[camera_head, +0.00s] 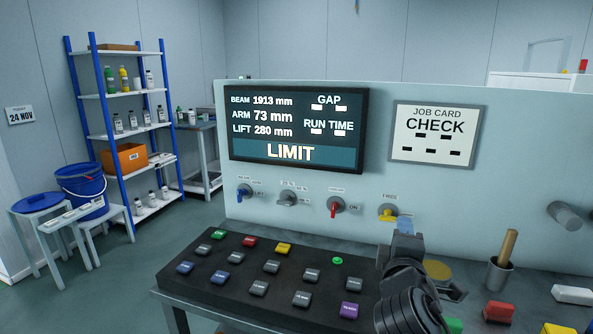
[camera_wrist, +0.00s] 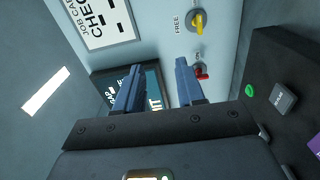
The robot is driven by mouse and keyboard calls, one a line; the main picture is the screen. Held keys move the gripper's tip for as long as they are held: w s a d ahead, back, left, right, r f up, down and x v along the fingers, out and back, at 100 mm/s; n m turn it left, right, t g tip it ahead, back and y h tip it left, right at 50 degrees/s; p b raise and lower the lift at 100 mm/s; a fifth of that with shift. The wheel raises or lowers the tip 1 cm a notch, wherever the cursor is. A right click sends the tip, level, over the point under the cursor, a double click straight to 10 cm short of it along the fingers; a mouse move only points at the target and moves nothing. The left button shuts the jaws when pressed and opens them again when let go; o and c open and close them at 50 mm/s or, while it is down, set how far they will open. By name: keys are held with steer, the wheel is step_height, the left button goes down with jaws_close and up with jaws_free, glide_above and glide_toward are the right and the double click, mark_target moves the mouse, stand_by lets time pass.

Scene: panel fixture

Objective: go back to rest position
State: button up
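My gripper (camera_wrist: 158,88) shows in the wrist view with two blue fingers apart and nothing between them. In the head view my gripper (camera_head: 405,227) is in front of the panel (camera_head: 530,180), just right of and below the yellow knob (camera_head: 388,212) marked FREE. In the wrist view the yellow knob (camera_wrist: 197,22) is clear of the fingers, and the red knob (camera_wrist: 202,73) shows beside the right finger. The gap to the panel is hard to judge. The display (camera_head: 295,130) reads LIMIT, ARM 73 mm, LIFT 280 mm.
A black button console (camera_head: 225,287) lies left of my arm. A cup with a wooden handle (camera_head: 500,272) and coloured blocks, including a red one (camera_head: 498,312), are to the right. A grey peg (camera_head: 563,215) sticks out of the panel. Shelves (camera_head: 88,95) stand far left.

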steer(key=s+a+f+m+g+y+b, duration=0.1)
steer(key=s+f+m+y, duration=0.2)
steer(key=s+f, duration=0.85)
steer(key=s+a+f+m+g+y+b, duration=0.1)
steer(key=s+f+m+y, duration=0.1)
steer(key=s+f, duration=0.95)
steer(key=s+d+r+m, duration=0.1)
steer(key=s+r+m, duration=0.2)
steer(key=s, duration=0.7)
steer(key=s+d+r+m+b, duration=0.1)
steer(key=s+r+m, duration=0.2)
steer(key=s, duration=0.7)
steer(key=s+r+m+b, duration=0.1)
steer(key=s+r+m, duration=0.2)
steer(key=s, duration=0.7)
steer(key=shift+s+d+r+y, duration=0.3)
steer(key=shift+d+r, duration=0.1)
steer(key=shift+r, duration=0.4)
